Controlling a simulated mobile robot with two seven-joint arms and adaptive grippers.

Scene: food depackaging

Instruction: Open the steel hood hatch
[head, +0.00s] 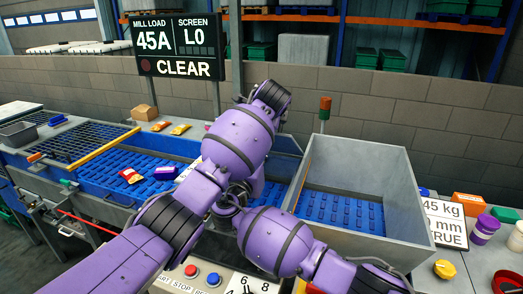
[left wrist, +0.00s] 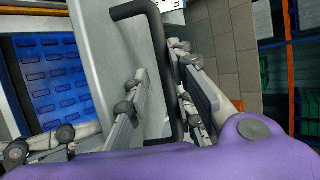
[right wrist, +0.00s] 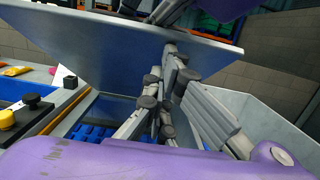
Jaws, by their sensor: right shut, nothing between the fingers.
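The steel hood (head: 365,160) stands over the blue belt at the right of the head view, and its inside is visible. A grey hatch panel (left wrist: 110,60) with a black bar handle (left wrist: 160,50) fills the middle of the left wrist view. My left gripper (left wrist: 158,62) has its fingers apart on either side of the handle, with a gap on one side. In the right wrist view the tilted panel (right wrist: 90,45) hangs above the hood opening, seen from below. My right gripper (right wrist: 168,62) is shut and empty close to the panel's lower edge. My arms hide both grippers in the head view.
The blue belt (head: 140,165) carries several packets left of my arms. A sign (head: 180,48) reading CLEAR stands behind. Purple and white tubs (head: 484,230), a yellow piece and boxes crowd the right side. A button panel (head: 190,271) lies in front.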

